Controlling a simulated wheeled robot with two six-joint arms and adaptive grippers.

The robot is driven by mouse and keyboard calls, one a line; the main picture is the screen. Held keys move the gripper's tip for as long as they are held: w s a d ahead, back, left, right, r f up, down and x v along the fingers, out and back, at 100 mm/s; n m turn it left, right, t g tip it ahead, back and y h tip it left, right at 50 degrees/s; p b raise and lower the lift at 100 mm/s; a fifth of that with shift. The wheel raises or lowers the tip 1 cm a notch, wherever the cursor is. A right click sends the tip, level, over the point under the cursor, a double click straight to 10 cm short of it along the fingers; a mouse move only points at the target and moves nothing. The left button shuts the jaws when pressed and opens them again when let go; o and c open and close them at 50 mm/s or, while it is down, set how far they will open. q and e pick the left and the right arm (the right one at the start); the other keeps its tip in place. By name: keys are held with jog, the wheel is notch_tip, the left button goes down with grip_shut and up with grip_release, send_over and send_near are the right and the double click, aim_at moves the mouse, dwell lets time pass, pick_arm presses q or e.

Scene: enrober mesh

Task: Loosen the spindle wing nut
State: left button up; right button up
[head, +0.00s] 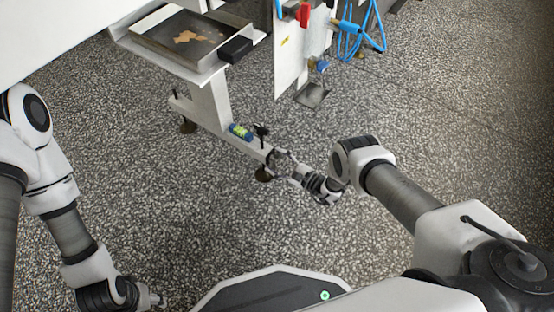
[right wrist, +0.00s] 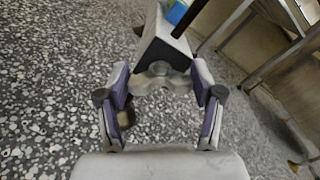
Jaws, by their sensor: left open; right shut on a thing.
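The grey wing nut (right wrist: 161,82) sits at the near end of a white beam (right wrist: 163,50) in the right wrist view. My right gripper (right wrist: 162,83) is shut on the wing nut, with one finger at each side of its wings. In the head view my right gripper (head: 275,158) is at the beam's near end and hides the nut there. My left gripper (head: 158,300) is open and empty at the bottom left of the head view, low over the floor and far from the nut.
A blue and green can (head: 241,131) and a black upright handle (head: 261,131) are on the beam close to my right gripper. A tray with brown residue (head: 160,47) stands at the upper left. Blue hoses (head: 352,40) hang at the top right.

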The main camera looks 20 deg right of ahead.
jog(key=n+p, duration=0.1)
jog(key=n, duration=0.4)
jog(key=shift+a+n, duration=0.1)
jog(key=shift+n, duration=0.2)
jog(key=n+p, duration=0.1)
jog(key=n, duration=0.4)
jog(key=shift+f, duration=0.15)
jog(key=shift+a, duration=0.1)
jog(key=o, duration=1.2)
jog(key=shift+c, duration=0.2)
jog(key=shift+s, duration=0.1)
jog(key=v, duration=1.2)
